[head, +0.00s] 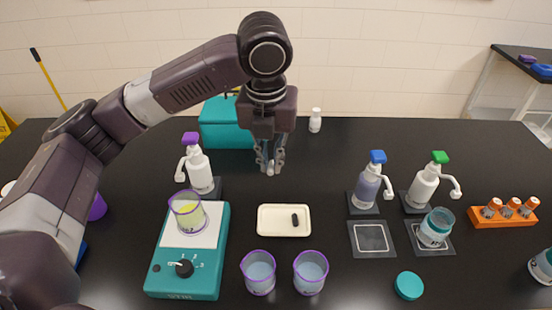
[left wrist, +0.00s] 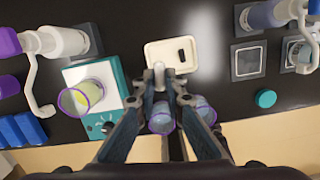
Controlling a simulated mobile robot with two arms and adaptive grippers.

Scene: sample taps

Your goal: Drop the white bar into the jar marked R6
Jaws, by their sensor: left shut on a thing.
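My left gripper (head: 270,168) is shut on the small white bar (left wrist: 159,75), held above the black bench behind the cream tray. In the left wrist view the left gripper (left wrist: 167,84) shows the bar between its fingertips, over the tray's left edge. A jar with a teal rim (head: 436,227) stands on a pad at the right. Another jar (head: 542,266) is cut off at the right edge. I cannot read R6 on either jar. My right gripper is out of view.
The cream tray (head: 267,229) holds a black bar (head: 295,220). Two purple-rimmed beakers (head: 259,272) (head: 310,272) stand in front. A stirrer (head: 165,257) bears a beaker of yellow liquid (head: 188,217). Pump bottles (head: 368,190) (head: 424,187), a teal lid (head: 408,285) and an orange rack (head: 503,218) are rightward.

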